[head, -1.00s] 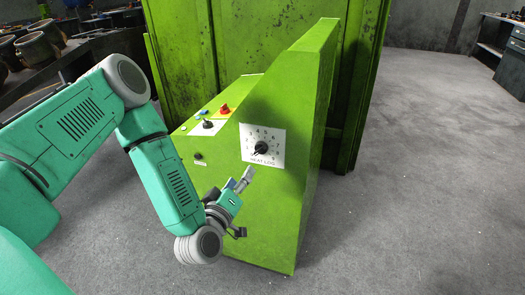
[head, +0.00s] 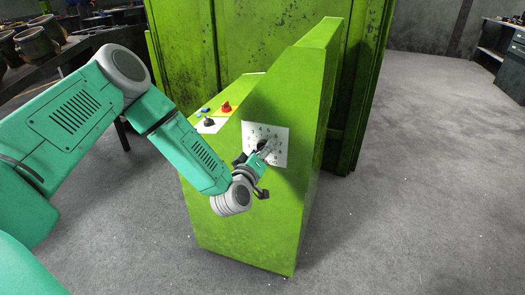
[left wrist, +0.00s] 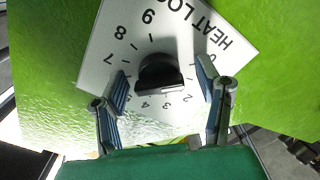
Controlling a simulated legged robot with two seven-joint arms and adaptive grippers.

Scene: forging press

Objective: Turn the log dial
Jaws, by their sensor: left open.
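The log dial is a black knob (left wrist: 160,74) on a white plate marked HEAT LOG (left wrist: 112,50) with numbers around it. My left gripper (head: 264,152) is in front of the plate and hides most of the knob in the head view. In the left wrist view my left gripper (left wrist: 163,86) is open, with one finger on each side of the knob. Gaps show between both fingers and the knob. My right gripper is not in view.
The green console (head: 250,225) stands before a larger green press body (head: 270,50). A red knob (head: 226,107) and a black switch (head: 209,122) sit on its left top. Dark benches stand at the back left. The grey floor (head: 430,180) at right is clear.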

